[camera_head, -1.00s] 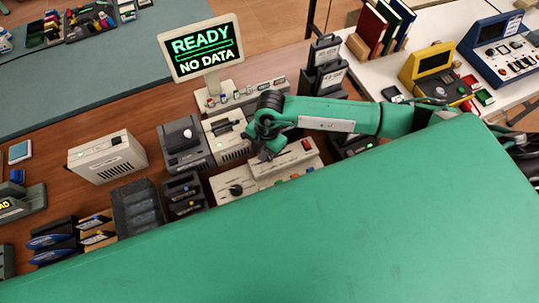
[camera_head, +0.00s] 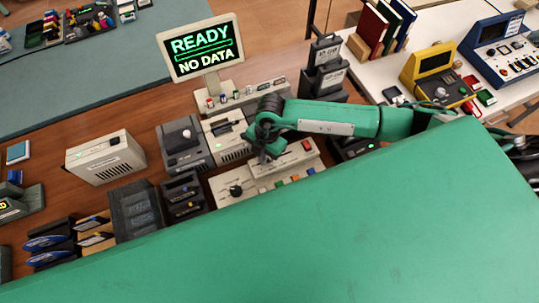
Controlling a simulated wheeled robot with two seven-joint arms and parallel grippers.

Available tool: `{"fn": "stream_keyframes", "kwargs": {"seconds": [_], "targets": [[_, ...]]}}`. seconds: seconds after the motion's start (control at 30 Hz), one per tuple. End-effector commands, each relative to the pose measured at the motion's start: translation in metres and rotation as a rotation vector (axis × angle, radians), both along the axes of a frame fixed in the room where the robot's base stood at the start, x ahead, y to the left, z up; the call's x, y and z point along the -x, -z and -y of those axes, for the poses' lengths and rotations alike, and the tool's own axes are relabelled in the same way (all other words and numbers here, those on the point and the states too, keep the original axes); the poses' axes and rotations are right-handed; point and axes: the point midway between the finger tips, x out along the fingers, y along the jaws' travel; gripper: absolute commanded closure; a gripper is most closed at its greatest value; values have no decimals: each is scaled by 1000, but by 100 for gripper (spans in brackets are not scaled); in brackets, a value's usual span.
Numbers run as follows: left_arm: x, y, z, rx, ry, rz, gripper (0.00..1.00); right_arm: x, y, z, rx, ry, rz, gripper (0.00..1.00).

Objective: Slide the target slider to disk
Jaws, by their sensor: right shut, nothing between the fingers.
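A beige control console (camera_head: 233,191) with a dark knob, coloured buttons and a raised panel bearing a red button (camera_head: 307,146) stands on the wooden desk, partly hidden by my green body. My right gripper (camera_head: 264,157) reaches in from the right and is shut and empty, its fingertips pointing down at the left part of the raised panel. The slider cannot be made out clearly; the gripper covers part of that panel. Whether the fingers touch it cannot be told. The monitor (camera_head: 201,48) reads "READY" and "NO DATA". My left gripper is not in view.
Left of the gripper stand a beige drive unit (camera_head: 229,137), a dark grey joystick unit (camera_head: 186,145) and a beige box (camera_head: 106,157). Bare desk shows at the left between the boxes.

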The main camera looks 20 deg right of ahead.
Motion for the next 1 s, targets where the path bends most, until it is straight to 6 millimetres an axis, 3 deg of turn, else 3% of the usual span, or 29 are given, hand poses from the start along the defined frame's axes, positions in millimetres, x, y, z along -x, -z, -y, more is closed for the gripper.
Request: {"fn": "stream_keyframes", "kwargs": {"seconds": [1.0], "targets": [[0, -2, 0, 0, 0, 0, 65, 0, 0, 20, 1, 1, -1, 100]]}}
